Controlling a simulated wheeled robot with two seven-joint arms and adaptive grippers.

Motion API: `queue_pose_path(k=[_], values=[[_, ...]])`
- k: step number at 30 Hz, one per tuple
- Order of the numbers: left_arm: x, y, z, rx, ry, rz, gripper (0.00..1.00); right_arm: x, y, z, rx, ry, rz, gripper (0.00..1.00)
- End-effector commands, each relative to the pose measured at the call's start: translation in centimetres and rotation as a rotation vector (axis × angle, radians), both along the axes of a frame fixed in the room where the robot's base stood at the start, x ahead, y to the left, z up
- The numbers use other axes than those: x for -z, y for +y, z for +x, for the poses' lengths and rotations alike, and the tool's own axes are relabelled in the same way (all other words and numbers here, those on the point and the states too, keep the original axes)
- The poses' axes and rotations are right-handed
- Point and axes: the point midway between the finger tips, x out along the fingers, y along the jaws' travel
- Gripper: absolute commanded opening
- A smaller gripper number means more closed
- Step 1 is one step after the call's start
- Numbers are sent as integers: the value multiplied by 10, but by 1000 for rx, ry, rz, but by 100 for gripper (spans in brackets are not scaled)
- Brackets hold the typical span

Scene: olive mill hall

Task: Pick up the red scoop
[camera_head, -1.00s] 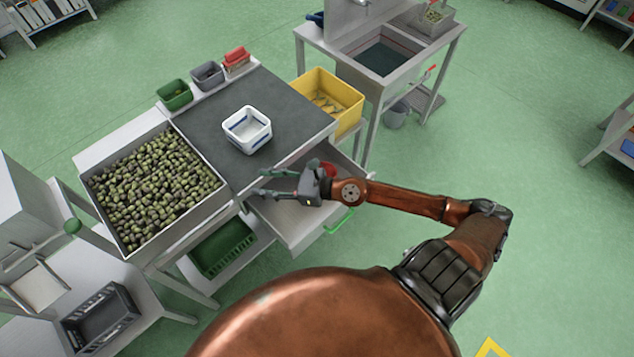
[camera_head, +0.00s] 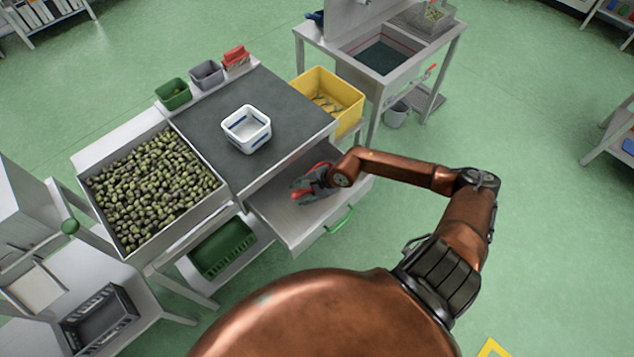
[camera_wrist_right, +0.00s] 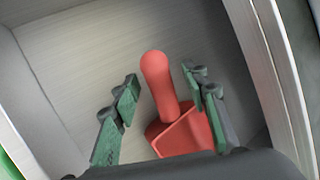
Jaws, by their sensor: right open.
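The red scoop (camera_wrist_right: 158,85) lies in the open drawer (camera_head: 290,228). In the right wrist view its rounded handle points away from the gripper and its pan is nearer, partly cut off by the gripper body. In the head view the red scoop (camera_head: 301,195) shows only in part, behind my right gripper (camera_head: 303,187). My right gripper is open over the drawer, and in the wrist view its green-padded fingers (camera_wrist_right: 162,98) stand on either side of the scoop, with gaps to the handle. My left gripper is not in view.
The drawer's walls (camera_wrist_right: 262,70) rise close around the gripper, and the dark worktop (camera_head: 215,110) overhangs its back. A white bin (camera_head: 246,140) stands on the worktop, beside a tray of olives (camera_head: 150,195). A yellow crate (camera_head: 345,93) is behind.

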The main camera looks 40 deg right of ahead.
Motion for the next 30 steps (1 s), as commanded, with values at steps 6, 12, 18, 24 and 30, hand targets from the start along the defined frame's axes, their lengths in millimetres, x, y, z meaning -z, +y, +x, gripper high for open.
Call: queue_pose_path(k=[6, 12, 18, 24, 30], values=[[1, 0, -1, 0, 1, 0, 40, 8, 3, 5, 0, 0, 0, 41], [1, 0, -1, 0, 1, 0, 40, 7, 3, 4, 0, 0, 0, 36], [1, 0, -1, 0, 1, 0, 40, 7, 3, 4, 1, 0, 0, 22], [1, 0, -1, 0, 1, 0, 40, 7, 3, 4, 1, 0, 0, 8], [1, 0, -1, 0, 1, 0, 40, 7, 3, 4, 1, 0, 0, 0]])
